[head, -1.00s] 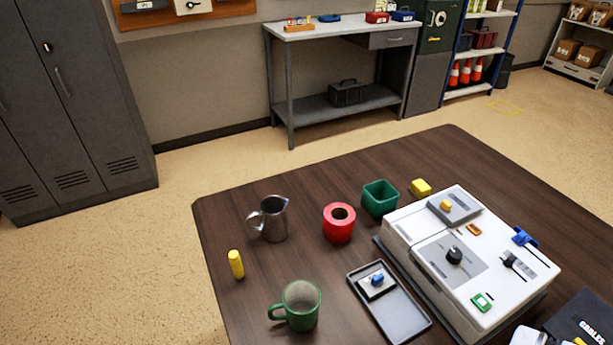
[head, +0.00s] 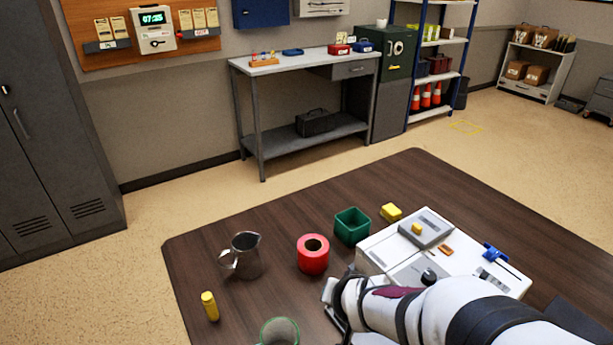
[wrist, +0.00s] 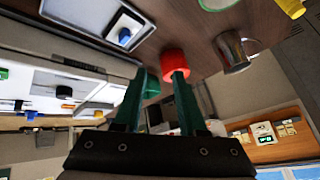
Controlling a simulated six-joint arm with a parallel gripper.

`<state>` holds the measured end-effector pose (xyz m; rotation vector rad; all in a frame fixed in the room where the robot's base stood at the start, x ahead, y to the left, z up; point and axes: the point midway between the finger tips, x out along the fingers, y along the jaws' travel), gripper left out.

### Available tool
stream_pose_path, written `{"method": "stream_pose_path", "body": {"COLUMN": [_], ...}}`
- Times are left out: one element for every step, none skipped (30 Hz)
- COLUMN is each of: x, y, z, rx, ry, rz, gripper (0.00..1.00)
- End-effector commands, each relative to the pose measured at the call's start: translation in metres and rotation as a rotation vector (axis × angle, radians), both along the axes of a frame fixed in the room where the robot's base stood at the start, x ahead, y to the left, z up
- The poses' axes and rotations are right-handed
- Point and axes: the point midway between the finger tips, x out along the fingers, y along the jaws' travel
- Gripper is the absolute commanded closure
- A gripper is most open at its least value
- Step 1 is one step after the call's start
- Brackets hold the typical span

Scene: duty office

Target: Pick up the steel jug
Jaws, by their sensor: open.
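The steel jug (head: 246,257) stands upright on the dark wooden table, left of the red roll, with its handle to the left in the head view. In the wrist view the jug (wrist: 232,54) shows at the upper right, tilted by the camera's angle. My gripper (wrist: 158,76) is open, its two green fingers apart with nothing held between them. The red roll and green box appear beyond the fingertips. The jug lies to the right of the fingers there, apart from them. In the head view my arm reaches in from the lower right and its fingertips are hard to make out.
Near the jug are the red roll (head: 313,255), a yellow cylinder (head: 210,306) and a green mug (head: 279,332). Behind are a green box (head: 352,227) and yellow block (head: 391,212). A white machine (head: 384,246) stands right. Table left of the jug is bare.

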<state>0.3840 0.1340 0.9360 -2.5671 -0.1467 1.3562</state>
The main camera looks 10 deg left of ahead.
Motion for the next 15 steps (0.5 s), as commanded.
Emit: {"method": "stream_pose_path", "body": {"x": [0.02,0.031,0.04,0.042,0.042,0.039,0.036,0.032,0.028,0.026,0.024,0.024,0.025,0.027,0.031], "y": [0.039,0.064,0.097,0.12,0.141,0.165,0.179,0.19,0.2,0.206,0.21,0.214,0.217,0.22,0.225], "z": [-0.016,-0.023,-0.031,-0.037,-0.041,-0.047,-0.05,-0.053,-0.055,-0.056,-0.057,-0.058,-0.059,-0.06,-0.062], "rx": [0.037,0.073,0.124,0.163,0.203,0.252,0.284,0.31,0.337,0.352,0.361,0.371,0.375,0.377,0.378], "ry": [-0.082,-0.143,-0.218,-0.266,-0.309,-0.355,-0.382,-0.402,-0.423,-0.436,-0.444,-0.45,-0.453,-0.456,-0.457], "rz": [0.077,0.122,0.187,0.23,0.273,0.322,0.354,0.379,0.404,0.419,0.429,0.436,0.44,0.442,0.442], "gripper": [0.59,0.59,0.59,0.59,0.59,0.59,0.59,0.59,0.59,0.59,0.59,0.59,0.59,0.59,0.59]}}
